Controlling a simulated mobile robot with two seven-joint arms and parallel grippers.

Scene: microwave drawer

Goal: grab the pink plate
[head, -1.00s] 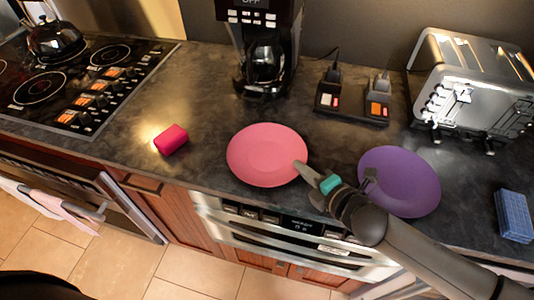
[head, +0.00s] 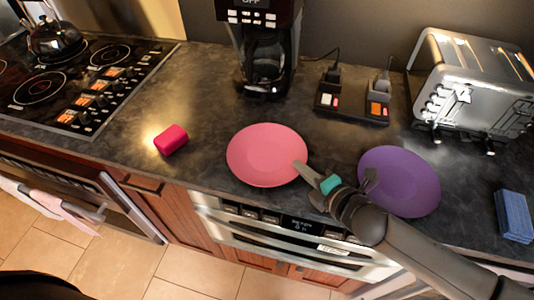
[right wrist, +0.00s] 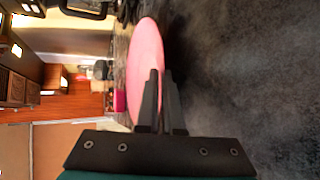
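The pink plate (head: 266,154) lies flat on the dark counter near its front edge. My right gripper (head: 304,170) is at the plate's right rim. In the right wrist view the plate (right wrist: 143,60) shows as a narrow pink oval. There my right gripper's two fingers (right wrist: 161,88) are close together, one in front of the plate and one just beside its edge, with the rim between them. They look shut on the rim, though the contact itself is hidden. My left gripper is not in view.
A purple plate (head: 405,182) lies just right of my right gripper. A red-pink cup-like object (head: 171,140) is to the left. A coffee maker (head: 262,50), a black switch box (head: 352,103) and a toaster (head: 475,85) stand behind. A blue sponge-like block (head: 514,215) is at far right.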

